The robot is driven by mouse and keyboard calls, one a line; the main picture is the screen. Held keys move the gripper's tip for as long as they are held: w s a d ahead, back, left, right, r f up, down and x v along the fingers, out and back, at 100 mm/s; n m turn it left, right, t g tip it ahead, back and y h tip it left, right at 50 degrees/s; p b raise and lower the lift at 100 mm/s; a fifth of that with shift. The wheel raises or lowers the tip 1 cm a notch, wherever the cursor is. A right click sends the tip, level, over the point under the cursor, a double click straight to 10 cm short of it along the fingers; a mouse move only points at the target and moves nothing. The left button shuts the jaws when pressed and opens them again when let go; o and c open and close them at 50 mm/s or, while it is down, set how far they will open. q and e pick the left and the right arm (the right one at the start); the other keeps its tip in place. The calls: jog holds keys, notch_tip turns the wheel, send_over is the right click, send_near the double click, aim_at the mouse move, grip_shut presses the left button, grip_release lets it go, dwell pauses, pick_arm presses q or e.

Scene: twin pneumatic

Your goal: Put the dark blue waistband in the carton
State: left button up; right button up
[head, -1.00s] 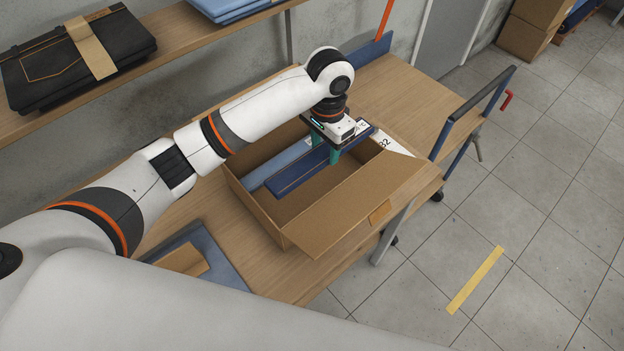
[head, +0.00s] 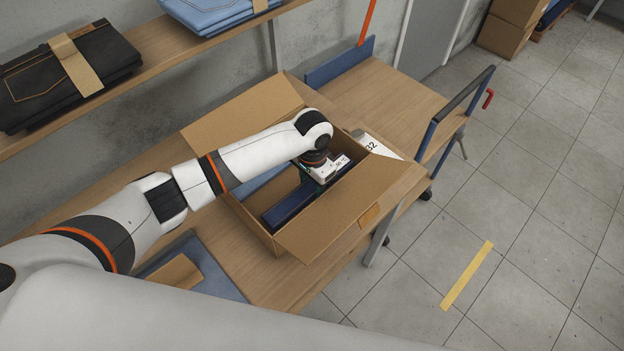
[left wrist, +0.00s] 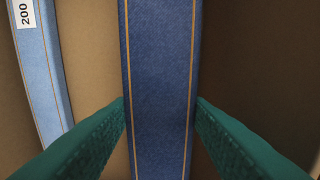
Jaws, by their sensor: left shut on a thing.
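The dark blue waistband (head: 287,209) is a long strip with orange stitching lines, inside the open carton (head: 345,210). It also shows in the left wrist view (left wrist: 160,70), running up the middle. My left gripper (head: 314,188) reaches down into the carton; its green fingers are shut on the waistband, one on each side (left wrist: 160,125). The arm and wrist hide the fingertips in the head view. I cannot tell whether the waistband touches the carton's floor. My right gripper is not in view.
A light blue strip (left wrist: 42,75) labelled 200 lies in the carton, left of the waistband. Carton flaps stand open. A shelf (head: 160,48) with folded garments runs behind. Bare tabletop (head: 400,100) is at the back right.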

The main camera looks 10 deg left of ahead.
aim_at(312, 186)
pick_arm(q)
jog(key=shift+f, duration=0.6)
jog(key=o, duration=1)
jog(key=shift+r, duration=0.1)
jog(key=shift+r, duration=0.3)
notch_tip(312, 186, up, 12)
jog(key=shift+r+b, duration=0.25)
jog(key=shift+b, duration=0.75)
